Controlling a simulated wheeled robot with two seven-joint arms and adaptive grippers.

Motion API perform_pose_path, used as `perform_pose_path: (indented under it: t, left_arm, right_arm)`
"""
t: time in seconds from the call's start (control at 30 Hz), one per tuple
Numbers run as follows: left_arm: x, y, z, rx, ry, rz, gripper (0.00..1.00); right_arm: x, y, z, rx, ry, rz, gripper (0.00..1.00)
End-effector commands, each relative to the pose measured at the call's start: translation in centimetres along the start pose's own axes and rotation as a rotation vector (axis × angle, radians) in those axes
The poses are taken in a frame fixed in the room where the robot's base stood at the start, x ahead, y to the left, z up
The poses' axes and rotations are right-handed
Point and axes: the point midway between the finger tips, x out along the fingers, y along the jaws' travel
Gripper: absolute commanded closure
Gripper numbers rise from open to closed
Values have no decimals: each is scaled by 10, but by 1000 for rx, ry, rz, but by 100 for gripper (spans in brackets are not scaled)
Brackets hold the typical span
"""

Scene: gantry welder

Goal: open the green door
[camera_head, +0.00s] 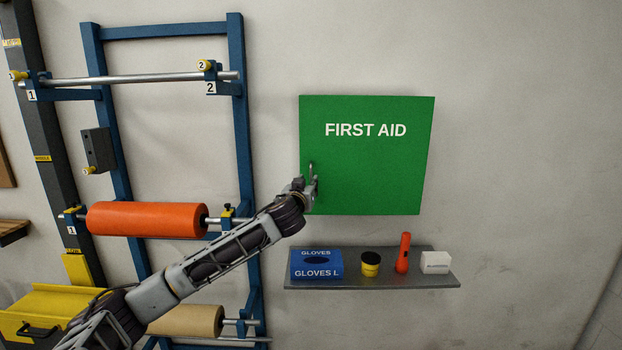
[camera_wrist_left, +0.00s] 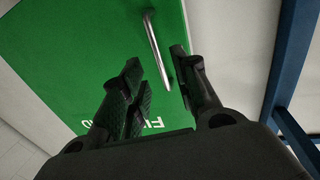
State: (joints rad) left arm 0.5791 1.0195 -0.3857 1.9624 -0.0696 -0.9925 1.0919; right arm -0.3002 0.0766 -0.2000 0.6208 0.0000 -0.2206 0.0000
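The green door (camera_head: 367,170) is the front of a cabinet on the wall, marked FIRST AID; it looks closed. Its metal bar handle (camera_head: 311,170) is near the door's left edge. My left gripper (camera_head: 312,186) is at the lower part of the handle. In the left wrist view, its dark fingers (camera_wrist_left: 157,66) are spread apart. The handle (camera_wrist_left: 154,38) runs into the gap between the fingertips there, with space visible on its left side. Contact with the handle cannot be told. My right gripper is in neither view.
A grey shelf (camera_head: 372,284) below the door holds a blue gloves box (camera_head: 316,265), a yellow-black tub (camera_head: 370,264), a red flashlight (camera_head: 403,253) and a white box (camera_head: 436,262). A blue rack (camera_head: 243,130) with an orange roll (camera_head: 146,219) stands left. The wall right of the door is bare.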

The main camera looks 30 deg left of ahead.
Motion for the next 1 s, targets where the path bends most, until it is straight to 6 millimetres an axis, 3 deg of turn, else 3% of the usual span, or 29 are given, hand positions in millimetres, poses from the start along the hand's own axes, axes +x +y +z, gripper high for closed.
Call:
perform_pose_path:
  t: [0.6, 1.0]
  left_arm:
    - [50, 0, -1, -1, -1, 0, 70]
    - [57, 0, 0, 0, 0, 0, 70]
  right_arm:
    - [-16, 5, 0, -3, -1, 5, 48]
    - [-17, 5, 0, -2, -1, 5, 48]
